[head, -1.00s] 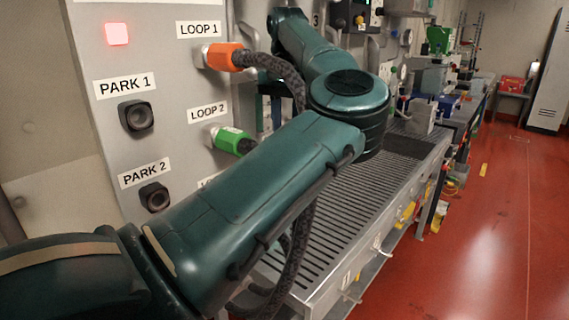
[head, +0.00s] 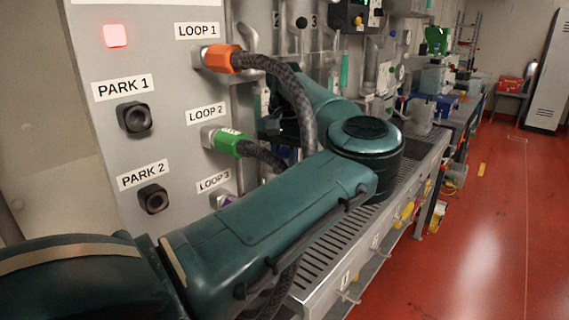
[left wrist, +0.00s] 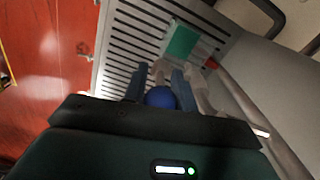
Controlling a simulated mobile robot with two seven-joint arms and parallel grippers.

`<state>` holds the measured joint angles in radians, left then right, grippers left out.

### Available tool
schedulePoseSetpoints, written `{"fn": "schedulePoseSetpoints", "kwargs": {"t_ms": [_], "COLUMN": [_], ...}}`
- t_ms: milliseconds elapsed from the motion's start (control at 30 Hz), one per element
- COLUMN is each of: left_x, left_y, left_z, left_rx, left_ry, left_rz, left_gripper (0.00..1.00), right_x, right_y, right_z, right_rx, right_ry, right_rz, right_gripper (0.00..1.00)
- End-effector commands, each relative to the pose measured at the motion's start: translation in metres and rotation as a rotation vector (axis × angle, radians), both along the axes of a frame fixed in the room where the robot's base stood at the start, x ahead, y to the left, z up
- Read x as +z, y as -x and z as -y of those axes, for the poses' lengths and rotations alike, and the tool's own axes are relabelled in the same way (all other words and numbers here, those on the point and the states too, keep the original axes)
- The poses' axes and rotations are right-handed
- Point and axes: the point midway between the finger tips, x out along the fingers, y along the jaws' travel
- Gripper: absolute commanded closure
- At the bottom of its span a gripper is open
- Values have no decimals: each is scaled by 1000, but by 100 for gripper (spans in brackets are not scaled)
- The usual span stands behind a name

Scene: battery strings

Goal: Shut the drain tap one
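A tap with a small grey handle (head: 350,297) sticks out of the bench front beside a white tag (head: 346,279) marked 1; I take it for drain tap one. It is too small to tell whether it is open or shut. My left arm crosses the head view above the bench, its hand hidden. In the left wrist view, my left gripper (left wrist: 160,80) has two fingers apart over the slotted bench top (left wrist: 120,50). A round blue thing (left wrist: 161,97) shows between the fingers near the palm; I cannot tell whether they touch it. My right gripper is in neither view.
A grey panel has an orange plug (head: 218,58) at LOOP 1, a green plug (head: 226,141) at LOOP 2, and empty PARK 1 (head: 136,119) and PARK 2 (head: 153,198) sockets. Dark hoses hang close to my arm. Red floor (head: 480,220) is clear at right.

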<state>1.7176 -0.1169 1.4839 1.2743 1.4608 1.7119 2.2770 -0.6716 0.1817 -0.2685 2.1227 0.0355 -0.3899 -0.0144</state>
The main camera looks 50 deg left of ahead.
Motion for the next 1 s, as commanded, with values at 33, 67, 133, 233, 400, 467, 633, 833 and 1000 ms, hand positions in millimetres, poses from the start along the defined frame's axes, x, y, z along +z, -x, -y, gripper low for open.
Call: {"fn": "schedulePoseSetpoints", "kwargs": {"t_ms": [33, 67, 133, 233, 400, 467, 633, 833, 1000], "left_x": [0, 0, 0, 1, 1, 1, -3, -8, -7], "left_y": [0, 0, 0, 0, 0, 0, 1, 6, 9], "left_z": [0, 0, 0, 0, 0, 0, 0, 1, 1], "left_rx": [0, 0, 0, 0, 0, 0, 1, 3, 2], "left_ry": [0, 0, -1, -1, -1, -1, -4, -22, -37], "left_rz": [0, 0, 0, 1, 1, 1, 32, 187, 310], "left_gripper": [79, 81, 87, 95, 100, 100, 100, 100, 100], "right_x": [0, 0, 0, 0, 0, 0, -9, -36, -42], "right_y": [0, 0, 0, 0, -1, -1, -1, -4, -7], "right_z": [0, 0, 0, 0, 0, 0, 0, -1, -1], "right_rx": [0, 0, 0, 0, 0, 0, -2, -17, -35], "right_ry": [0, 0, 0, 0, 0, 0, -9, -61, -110], "right_rz": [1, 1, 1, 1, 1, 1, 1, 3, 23], "right_gripper": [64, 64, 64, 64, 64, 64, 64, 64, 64]}}
